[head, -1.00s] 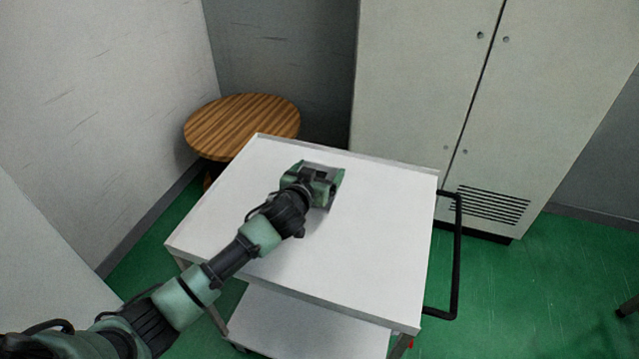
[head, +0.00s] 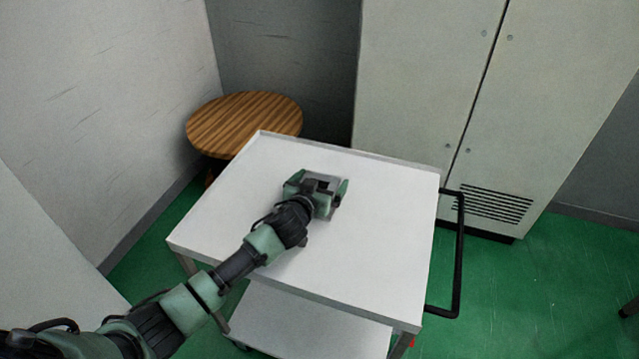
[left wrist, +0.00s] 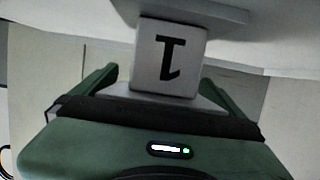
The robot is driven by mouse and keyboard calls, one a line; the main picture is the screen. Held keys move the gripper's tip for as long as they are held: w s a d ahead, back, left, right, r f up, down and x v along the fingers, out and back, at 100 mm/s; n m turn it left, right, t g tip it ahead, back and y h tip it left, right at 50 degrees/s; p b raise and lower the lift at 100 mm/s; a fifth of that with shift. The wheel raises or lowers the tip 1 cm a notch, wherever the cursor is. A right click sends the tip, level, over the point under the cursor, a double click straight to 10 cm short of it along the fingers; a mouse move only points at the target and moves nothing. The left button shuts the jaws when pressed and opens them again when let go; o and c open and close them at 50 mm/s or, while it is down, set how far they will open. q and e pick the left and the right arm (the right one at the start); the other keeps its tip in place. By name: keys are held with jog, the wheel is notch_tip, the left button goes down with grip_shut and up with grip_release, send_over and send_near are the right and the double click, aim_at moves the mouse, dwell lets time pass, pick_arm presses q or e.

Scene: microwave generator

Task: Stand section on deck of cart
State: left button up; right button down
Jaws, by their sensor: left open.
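My left gripper (head: 318,188) is open above the middle of the cart's white deck (head: 370,240). In the head view only a small grey patch of the section shows between the fingers; the gripper hides the rest. I cannot tell whether a finger touches it. My right gripper is not in view.
A black handle (head: 460,255) is on the cart's right side, and a lower shelf (head: 300,325) is below the deck. A round wooden table (head: 245,122) stands behind left. A tall grey cabinet (head: 420,90) stands behind. The deck around the gripper is clear.

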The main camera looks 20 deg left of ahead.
pick_arm(q)
jog(key=v, duration=1.2)
jog(key=shift+r, duration=0.15)
